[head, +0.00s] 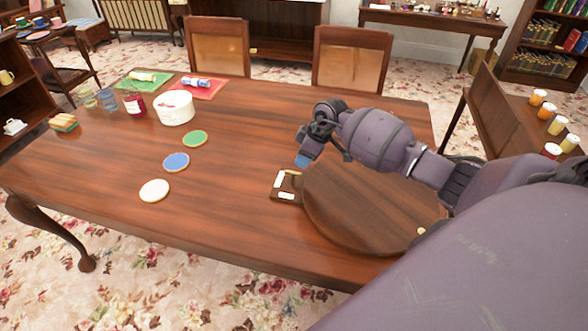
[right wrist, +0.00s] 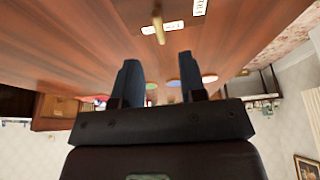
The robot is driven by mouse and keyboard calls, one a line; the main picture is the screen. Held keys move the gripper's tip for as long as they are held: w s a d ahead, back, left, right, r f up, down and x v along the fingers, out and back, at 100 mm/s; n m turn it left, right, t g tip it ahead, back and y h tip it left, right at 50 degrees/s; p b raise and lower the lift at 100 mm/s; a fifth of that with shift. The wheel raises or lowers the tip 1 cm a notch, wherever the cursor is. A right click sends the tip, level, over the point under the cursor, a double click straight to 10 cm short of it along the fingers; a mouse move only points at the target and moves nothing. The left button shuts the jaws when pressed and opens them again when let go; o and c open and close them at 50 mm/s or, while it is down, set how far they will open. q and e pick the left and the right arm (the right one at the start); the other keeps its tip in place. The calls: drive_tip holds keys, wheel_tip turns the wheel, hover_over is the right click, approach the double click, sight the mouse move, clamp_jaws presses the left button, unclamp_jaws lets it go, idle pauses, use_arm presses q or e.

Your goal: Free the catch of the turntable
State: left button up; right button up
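The turntable (head: 365,205) is a round dark wooden disc at the right part of the table, partly hidden by my right arm. The catch (head: 286,186), a small dark block with two white labels and a pale lever, sits at its left edge. In the right wrist view the lever (right wrist: 158,24) and the labels show at the top; their writing is too small to read. My right gripper (head: 304,159) is above the table just behind the catch, apart from it. Its blue-tipped fingers (right wrist: 159,76) are apart with nothing between them. My left gripper is out of view.
On the wooden table (head: 230,220) lie white (head: 154,190), blue (head: 176,162) and green (head: 195,138) discs. A white round container (head: 174,108), glasses and coloured mats stand behind. Two chairs are at the far edge. The table between discs and catch is clear.

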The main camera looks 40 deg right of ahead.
sight(294, 172)
drive_tip(key=b+x, duration=0.1)
drive_tip(key=x, duration=0.6)
clamp_jaws()
